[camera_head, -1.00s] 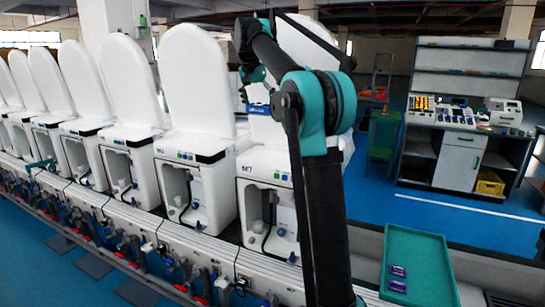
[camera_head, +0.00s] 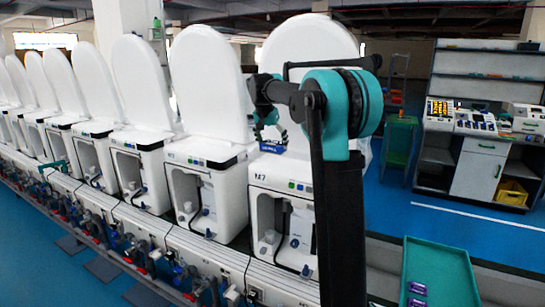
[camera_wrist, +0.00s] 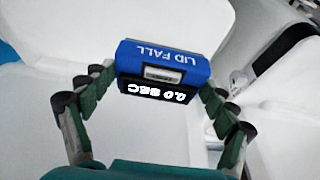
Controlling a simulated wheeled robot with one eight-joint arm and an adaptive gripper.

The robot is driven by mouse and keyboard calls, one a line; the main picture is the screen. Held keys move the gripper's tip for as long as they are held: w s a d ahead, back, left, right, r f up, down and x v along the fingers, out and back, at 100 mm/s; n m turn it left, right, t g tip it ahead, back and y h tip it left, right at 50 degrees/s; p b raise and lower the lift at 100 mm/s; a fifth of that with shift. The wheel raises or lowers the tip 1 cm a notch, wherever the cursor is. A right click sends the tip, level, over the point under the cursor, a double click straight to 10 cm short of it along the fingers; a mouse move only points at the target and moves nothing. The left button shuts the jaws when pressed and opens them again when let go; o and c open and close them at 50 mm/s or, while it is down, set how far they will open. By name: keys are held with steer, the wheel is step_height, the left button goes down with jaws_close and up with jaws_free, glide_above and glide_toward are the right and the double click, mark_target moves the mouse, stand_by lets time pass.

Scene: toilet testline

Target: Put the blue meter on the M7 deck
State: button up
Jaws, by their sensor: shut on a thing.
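The blue meter (camera_wrist: 165,62) is a small box with a black front, marked "LID FALL" and showing a lit seconds reading. It sits between the two green fingers of my gripper (camera_wrist: 158,84) in the wrist view, and my gripper is shut on it. In the head view the meter (camera_head: 272,147) shows as a small blue patch under my gripper (camera_head: 268,128), at the left rear of the M7 deck (camera_head: 290,170). The deck is the white top of the unit marked M7, below a raised white lid (camera_head: 308,50). I cannot tell whether the meter touches the deck. My arm hides the deck's right side.
A row of similar white units with raised lids (camera_head: 208,80) runs to the left. A green tray (camera_head: 435,265) with purple items (camera_head: 417,290) is at the lower right. A workbench (camera_head: 480,165) stands at the back right.

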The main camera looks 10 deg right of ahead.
steer(key=shift+f, duration=2.75)
steer(key=o, duration=1.2)
steer(key=shift+f, duration=0.1)
steer(key=v, duration=1.2)
steer(key=s+d+f+n+y, duration=0.1)
steer(key=s+d+f+n, duration=0.2)
steer(key=s+f, duration=1.4)
steer(key=s+d+f+n+y, duration=0.1)
steer(key=s+d+f+n, duration=0.2)
steer(key=s+f, duration=1.4)
steer(key=s+n, duration=0.1)
steer(key=s, duration=0.2)
steer(key=shift+s+d+f+y, duration=0.35)
steer(key=shift+s+d+y, duration=0.05)
